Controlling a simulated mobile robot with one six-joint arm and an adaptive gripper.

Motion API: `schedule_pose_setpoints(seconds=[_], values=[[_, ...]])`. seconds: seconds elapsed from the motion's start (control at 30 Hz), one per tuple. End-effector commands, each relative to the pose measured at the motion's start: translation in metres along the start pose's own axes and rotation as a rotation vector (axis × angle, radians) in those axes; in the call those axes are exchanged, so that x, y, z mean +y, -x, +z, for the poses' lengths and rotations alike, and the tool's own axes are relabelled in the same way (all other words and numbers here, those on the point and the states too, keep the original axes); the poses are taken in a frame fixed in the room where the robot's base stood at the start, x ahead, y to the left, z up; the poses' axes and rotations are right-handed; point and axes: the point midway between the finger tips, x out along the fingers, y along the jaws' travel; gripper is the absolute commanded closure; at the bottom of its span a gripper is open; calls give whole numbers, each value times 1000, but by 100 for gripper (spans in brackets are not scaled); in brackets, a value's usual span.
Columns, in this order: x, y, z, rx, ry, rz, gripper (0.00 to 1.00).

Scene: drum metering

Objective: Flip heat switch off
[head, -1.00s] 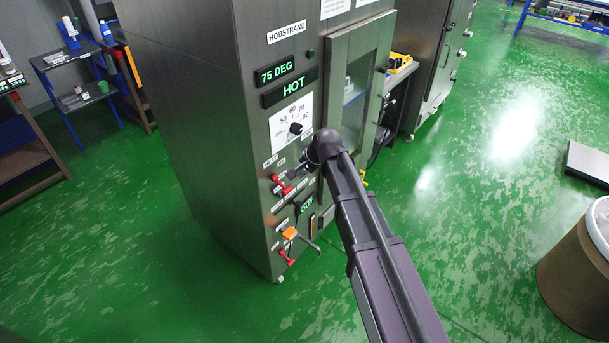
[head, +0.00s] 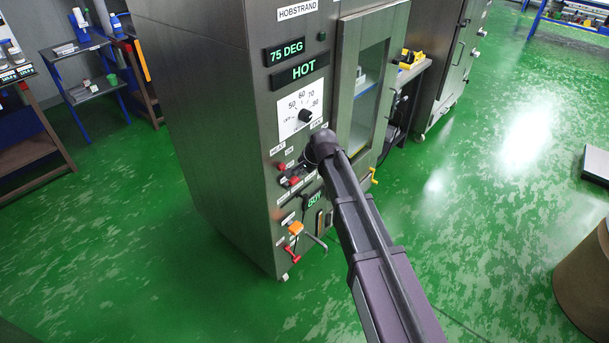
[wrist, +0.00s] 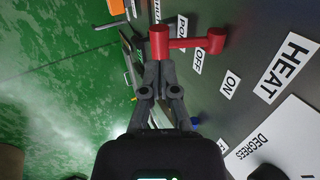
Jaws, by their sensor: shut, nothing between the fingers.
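The heat switch is a red lever on the grey cabinet front (head: 281,166). In the wrist view the red lever (wrist: 185,43) lies crosswise, its thick end at the left, with the "HEAT", "ON" and "OFF" labels beside it. My gripper (wrist: 157,68) is shut and empty, with its fingertips right at the thick end. I cannot tell whether they touch it. In the head view my gripper is small and dark beside the switch, partly hidden by my arm. I cannot tell which label the lever points to.
The cabinet displays (head: 287,51) read "75 DEG" and "HOT". A dial (head: 305,115) sits above the switch. The glass door (head: 366,90) is at the right. Green floor is open around the cabinet.

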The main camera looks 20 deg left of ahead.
Motion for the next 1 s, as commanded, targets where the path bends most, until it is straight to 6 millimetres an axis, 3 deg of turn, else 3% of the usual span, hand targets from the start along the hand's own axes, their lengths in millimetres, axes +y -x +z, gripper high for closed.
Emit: schedule_pose_setpoints(seconds=[0.3,1.0], values=[[1,-24,0,0,0,0,100],[1,-33,0,0,0,0,100]])
